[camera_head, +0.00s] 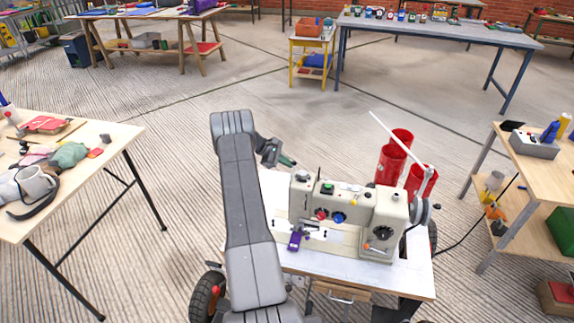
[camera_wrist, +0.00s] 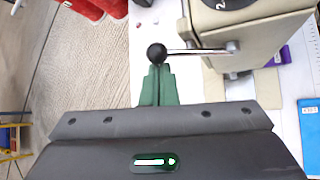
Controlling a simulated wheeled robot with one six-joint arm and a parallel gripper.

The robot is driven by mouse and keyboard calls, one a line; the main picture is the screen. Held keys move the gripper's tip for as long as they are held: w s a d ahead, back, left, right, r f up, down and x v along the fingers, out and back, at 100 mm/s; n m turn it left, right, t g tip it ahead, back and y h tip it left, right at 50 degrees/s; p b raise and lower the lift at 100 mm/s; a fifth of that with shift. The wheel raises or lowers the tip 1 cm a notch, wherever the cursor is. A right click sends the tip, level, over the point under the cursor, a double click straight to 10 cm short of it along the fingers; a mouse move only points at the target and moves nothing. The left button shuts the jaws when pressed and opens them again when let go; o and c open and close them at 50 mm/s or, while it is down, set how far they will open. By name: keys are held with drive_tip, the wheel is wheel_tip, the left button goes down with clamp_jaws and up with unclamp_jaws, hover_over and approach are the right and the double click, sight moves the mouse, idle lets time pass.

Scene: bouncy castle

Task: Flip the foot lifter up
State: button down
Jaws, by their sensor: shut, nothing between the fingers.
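The beige sewing machine (camera_head: 375,222) stands on a white-topped table. In the wrist view, the foot lifter (camera_wrist: 196,51) is a thin metal rod that sticks out sideways from the machine body (camera_wrist: 245,22) and ends in a black ball. My gripper (camera_head: 290,162) is at the left end of the machine in the head view. In the wrist view, its green fingers (camera_wrist: 158,72) are shut and empty, with their tips right at the black ball. The ball overlaps the fingertips; I cannot tell if they touch. The lifter is hidden in the head view.
Red cylinders (camera_head: 391,163) stand behind the machine. A purple object (camera_head: 295,240) lies by its front left. The white tabletop (camera_head: 280,190) is clear left of the machine. Wooden tables stand at left (camera_head: 110,135) and right (camera_head: 545,170).

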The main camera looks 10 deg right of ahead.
sight(294, 164)
drive_tip(key=shift+s+a+r+t+b, duration=0.15)
drive_tip(key=shift+t+b, duration=0.15)
drive_tip(key=shift+b, duration=0.35)
drive_tip(key=shift+s+r+m+h+b, duration=0.1)
drive_tip(key=shift+m+h+b, duration=0.25)
drive_tip(key=shift+b, duration=0.4)
drive_tip(key=s+t+h+b, duration=0.1)
drive_tip(key=b, duration=0.4)
drive_tip(key=s+r+m+t+h+b, duration=0.1)
drive_tip(key=b, duration=0.4)
drive_tip(key=s+a+m+t+h+b, duration=0.1)
drive_tip(key=t+b, duration=0.1)
drive_tip(key=b, duration=0.4)
drive_tip(key=shift+a+r+m, duration=0.1)
drive_tip(key=shift+r+m, duration=0.15)
drive_tip(key=shift+r, duration=0.15)
drive_tip(key=shift+m+t+h, duration=0.65)
drive_tip(key=shift+m+t, duration=0.05)
drive_tip(key=shift+s+a+r+b, duration=0.3)
drive_tip(key=shift+s+b, duration=0.55)
drive_tip(key=shift+b, duration=1)
drive_tip(key=shift+s+a+r+b, duration=0.1)
drive_tip(key=shift+s+a+b, duration=0.5)
drive_tip(key=shift+b, duration=1.25)
drive_tip(key=shift+s+a+r+b, duration=0.2)
drive_tip(key=shift+s+b, duration=0.85)
drive_tip(key=shift+b, duration=0.8)
drive_tip(key=shift+s, duration=0.1)
